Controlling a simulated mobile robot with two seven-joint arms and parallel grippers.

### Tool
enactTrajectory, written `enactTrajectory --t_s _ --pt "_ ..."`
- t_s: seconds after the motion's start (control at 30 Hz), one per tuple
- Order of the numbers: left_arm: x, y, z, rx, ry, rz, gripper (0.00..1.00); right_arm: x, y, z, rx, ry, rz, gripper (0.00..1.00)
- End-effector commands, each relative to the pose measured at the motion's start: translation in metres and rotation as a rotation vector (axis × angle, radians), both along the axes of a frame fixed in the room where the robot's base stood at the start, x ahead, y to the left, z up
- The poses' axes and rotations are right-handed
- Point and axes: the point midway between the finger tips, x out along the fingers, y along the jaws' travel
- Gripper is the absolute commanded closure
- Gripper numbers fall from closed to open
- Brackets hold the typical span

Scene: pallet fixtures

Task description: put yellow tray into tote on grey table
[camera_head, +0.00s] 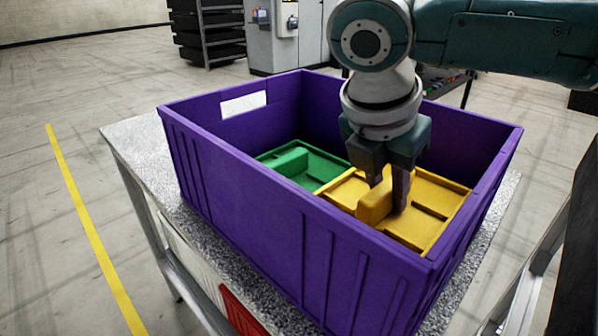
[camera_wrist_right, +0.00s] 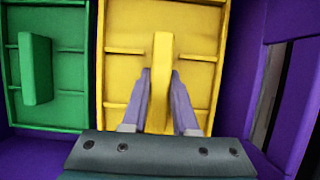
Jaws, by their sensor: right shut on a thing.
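The purple tote (camera_head: 290,236) stands on the grey speckled table (camera_head: 130,139). The yellow tray (camera_head: 427,203) is inside the tote, on its right side, and appears to lie flat. My right gripper (camera_head: 388,196) reaches down into the tote and is shut on the raised yellow handle in the tray's middle. In the right wrist view, the fingers (camera_wrist_right: 160,92) sit on both sides of the handle of the yellow tray (camera_wrist_right: 197,56). My left gripper is not in view.
A green tray (camera_head: 324,165) lies in the tote beside the yellow one, to the left; it also shows in the right wrist view (camera_wrist_right: 66,80). Tote walls surround my right gripper. A red object (camera_head: 241,311) shows below the table's front edge.

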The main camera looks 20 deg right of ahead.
Motion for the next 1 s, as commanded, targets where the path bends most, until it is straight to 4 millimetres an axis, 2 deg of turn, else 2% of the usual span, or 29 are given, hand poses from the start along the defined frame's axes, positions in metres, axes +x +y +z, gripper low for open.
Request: enactTrajectory --t_s 0.13,0.33,0.7,0.73,1.0 --pt "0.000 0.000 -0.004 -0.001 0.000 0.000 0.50 0.000 0.000 -0.012 -0.001 0.000 0.000 1.00" --pt "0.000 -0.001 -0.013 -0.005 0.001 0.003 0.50 0.000 0.000 -0.043 -0.001 0.000 0.000 1.00" --pt "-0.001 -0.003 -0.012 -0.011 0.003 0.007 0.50 0.000 0.000 -0.047 -0.001 0.000 0.000 1.00" --pt "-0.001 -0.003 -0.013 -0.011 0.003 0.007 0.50 0.000 0.000 -0.048 -0.001 0.000 0.001 0.72" --pt "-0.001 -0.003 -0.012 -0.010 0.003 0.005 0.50 0.000 0.000 -0.048 -0.001 0.000 0.001 0.43"
